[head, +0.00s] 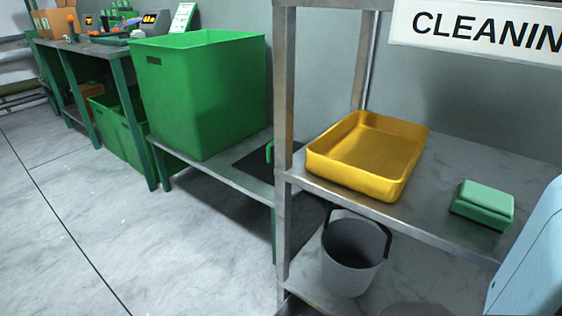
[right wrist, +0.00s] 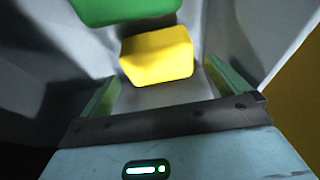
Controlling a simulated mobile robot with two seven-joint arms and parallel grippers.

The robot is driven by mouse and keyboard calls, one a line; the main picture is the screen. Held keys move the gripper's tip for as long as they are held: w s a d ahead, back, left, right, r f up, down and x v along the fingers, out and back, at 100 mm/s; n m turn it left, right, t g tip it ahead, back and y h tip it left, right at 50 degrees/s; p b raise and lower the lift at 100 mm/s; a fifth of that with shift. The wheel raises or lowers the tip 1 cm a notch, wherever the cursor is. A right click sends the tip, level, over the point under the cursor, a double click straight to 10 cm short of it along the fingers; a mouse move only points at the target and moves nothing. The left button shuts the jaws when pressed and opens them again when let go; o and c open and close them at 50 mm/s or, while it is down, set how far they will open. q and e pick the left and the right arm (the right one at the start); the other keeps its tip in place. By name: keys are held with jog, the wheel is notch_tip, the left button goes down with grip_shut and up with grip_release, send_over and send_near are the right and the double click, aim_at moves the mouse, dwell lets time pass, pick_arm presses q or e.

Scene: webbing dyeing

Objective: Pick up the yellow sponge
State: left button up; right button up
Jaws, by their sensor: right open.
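The yellow sponge (right wrist: 157,56) is a plain yellow block in the right wrist view, just beyond the fingertips and roughly centred between them. I do not see it in the head view. My right gripper (right wrist: 163,84) is open, with one pale green finger on each side and nothing between them that I can see held. I cannot tell whether a finger touches the sponge. My left gripper is in neither view.
A green block (right wrist: 125,8) lies beyond the sponge. In the head view, a metal shelf (head: 450,160) holds a yellow tray (head: 355,180) and a green box-like item (head: 483,204). A grey bucket (head: 350,262) stands below. A large green bin (head: 205,95) is left.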

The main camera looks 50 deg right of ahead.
jog(key=shift+w+f, duration=0.1)
jog(key=shift+f, duration=0.2)
jog(key=b+x, duration=0.4)
jog(key=x, duration=0.1)
jog(key=shift+w, duration=0.15)
jog(key=shift+r, duration=0.1)
jog(key=c, duration=0.8)
jog(key=shift+r, duration=0.15)
jog(key=shift+d+r+p, duration=0.1)
jog(key=shift+r+p, duration=0.2)
notch_tip(320, 180, up, 9)
jog(key=p, duration=0.5)
jog(key=shift+p, duration=0.3)
